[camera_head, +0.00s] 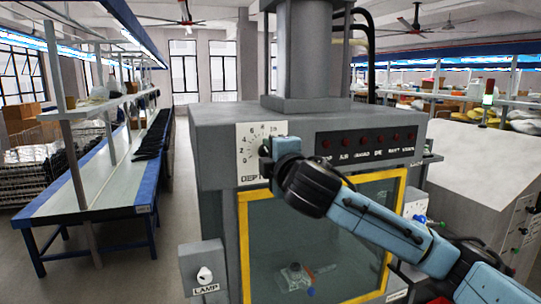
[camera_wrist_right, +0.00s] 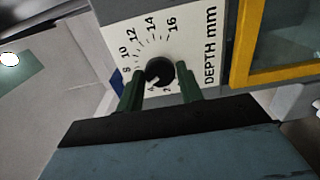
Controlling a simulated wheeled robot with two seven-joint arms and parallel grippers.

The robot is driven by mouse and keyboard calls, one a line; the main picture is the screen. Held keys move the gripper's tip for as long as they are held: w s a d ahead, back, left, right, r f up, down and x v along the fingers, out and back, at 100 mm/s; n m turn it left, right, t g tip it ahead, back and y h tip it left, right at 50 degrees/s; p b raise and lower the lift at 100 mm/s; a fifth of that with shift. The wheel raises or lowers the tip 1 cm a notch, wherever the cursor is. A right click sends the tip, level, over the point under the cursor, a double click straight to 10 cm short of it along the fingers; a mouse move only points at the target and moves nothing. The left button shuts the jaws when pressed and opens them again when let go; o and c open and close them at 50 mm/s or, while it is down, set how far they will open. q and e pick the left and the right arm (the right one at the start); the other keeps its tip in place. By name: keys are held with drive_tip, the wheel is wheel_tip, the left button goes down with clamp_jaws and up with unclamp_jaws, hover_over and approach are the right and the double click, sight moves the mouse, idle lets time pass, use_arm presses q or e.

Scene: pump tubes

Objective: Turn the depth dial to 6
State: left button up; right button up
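The depth dial is a black round knob (camera_wrist_right: 159,70) on a white scale plate (camera_wrist_right: 202,25) marked "DEPTH mm". Numbers 8 to 16 show plainly in the right wrist view; a 4 and a 2 show faintly below the knob, and my finger covers the spot between 4 and 8. The pointer is too small to read surely. My right gripper (camera_wrist_right: 160,80) has one green finger on each side of the knob, very close to it; I cannot tell whether they touch it. In the head view my right gripper (camera_head: 265,156) hides the knob. My left gripper is not in view.
The plate is on a grey machine (camera_head: 220,120) with a row of red indicators (camera_head: 365,141) and a yellow-framed window (camera_head: 243,240). A lamp switch box (camera_head: 203,268) projects at lower left. A blue-edged bench (camera_head: 95,180) stands left, across a clear aisle.

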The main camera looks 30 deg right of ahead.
drive_tip(key=o, duration=0.4)
drive_tip(key=shift+b+v, duration=6.4)
drive_tip(key=shift+v, duration=0.3)
